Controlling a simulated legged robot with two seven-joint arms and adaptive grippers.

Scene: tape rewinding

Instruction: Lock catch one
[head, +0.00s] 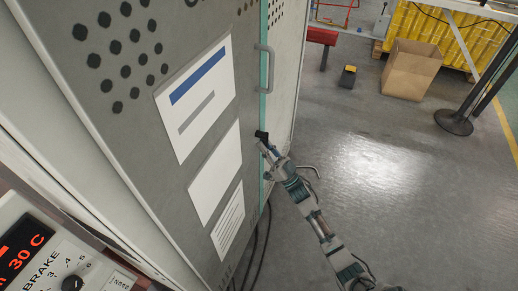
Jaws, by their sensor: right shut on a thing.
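A tall grey cabinet (120,115) fills the left half of the head view, with a teal strip (264,45) along its right edge. My right gripper (264,140) is at that edge, below the grey bar handle (265,85). It is shut on a small dark part at the edge, which appears to be the catch. The gripper covers most of this part, so I cannot tell whether the catch is locked. My right arm reaches up from the lower right. My left gripper is not in view.
A control panel (60,250) with a red display and a black knob is at lower left. Dark cables (262,240) hang beside the cabinet. A cardboard box (410,70) and a black stand base (454,122) are on the floor at upper right. The floor between is clear.

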